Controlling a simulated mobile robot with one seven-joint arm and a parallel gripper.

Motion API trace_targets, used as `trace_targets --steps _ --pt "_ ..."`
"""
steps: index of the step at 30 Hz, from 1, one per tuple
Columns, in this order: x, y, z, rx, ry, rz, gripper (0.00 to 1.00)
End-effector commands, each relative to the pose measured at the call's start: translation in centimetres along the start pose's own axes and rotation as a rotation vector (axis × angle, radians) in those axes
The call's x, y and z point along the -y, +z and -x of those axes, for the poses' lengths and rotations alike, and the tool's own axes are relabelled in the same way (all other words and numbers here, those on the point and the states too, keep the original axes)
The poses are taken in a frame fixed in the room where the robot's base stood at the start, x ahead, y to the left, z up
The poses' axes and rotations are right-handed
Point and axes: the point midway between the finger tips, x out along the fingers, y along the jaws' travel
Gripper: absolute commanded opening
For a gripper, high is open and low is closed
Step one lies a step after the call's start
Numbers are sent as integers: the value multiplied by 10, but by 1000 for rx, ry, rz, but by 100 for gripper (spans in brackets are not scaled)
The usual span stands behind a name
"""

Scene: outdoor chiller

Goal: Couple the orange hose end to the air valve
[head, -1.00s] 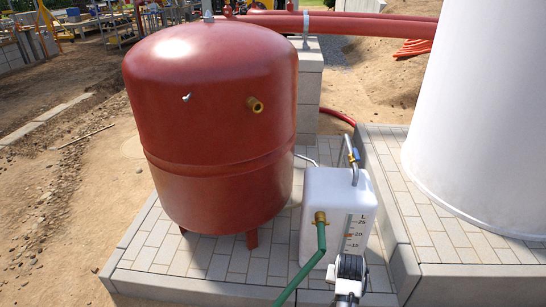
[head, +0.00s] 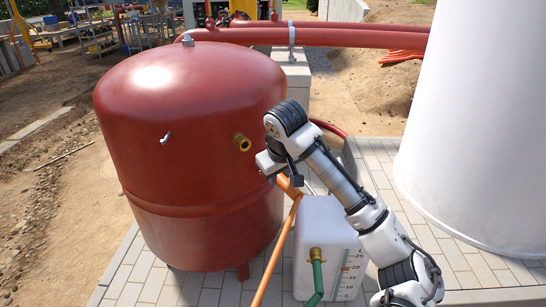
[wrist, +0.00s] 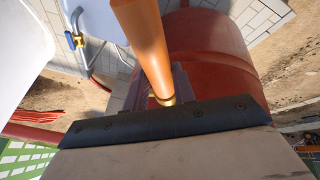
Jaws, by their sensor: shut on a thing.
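My gripper (head: 282,176) is shut on the orange hose (head: 276,245), close to its end, in front of the red tank's right side. In the wrist view the orange hose (wrist: 143,40) runs down to a brass-coloured end (wrist: 165,100) at the jaws; the tip is partly hidden by the gripper body. The red tank (head: 185,110) carries a brass fitting (head: 241,142) and a small silver valve (head: 165,138). I cannot tell for certain which is the air valve. Both stand free, apart from the hose end; the brass fitting is just up and left of my gripper.
A white container (head: 340,230) with a level scale stands below my arm, a green hose (head: 317,275) on its brass port. A large white cylinder (head: 470,120) stands at right. Red pipes (head: 350,37) cross behind. Open ground lies left of the tank.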

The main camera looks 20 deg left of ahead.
Motion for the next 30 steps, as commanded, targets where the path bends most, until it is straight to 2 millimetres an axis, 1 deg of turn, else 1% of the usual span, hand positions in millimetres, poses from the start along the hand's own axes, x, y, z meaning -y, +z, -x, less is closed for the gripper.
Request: trace_targets --steps 1,4,14,18,30 --pt "4 -5 11 -5 0 18 0" --pt "9 -9 19 -8 -5 35 0" --pt "10 -9 21 -8 -8 37 0" --pt "10 -7 25 -6 -9 36 0" --pt "11 -50 8 -6 -8 36 0"
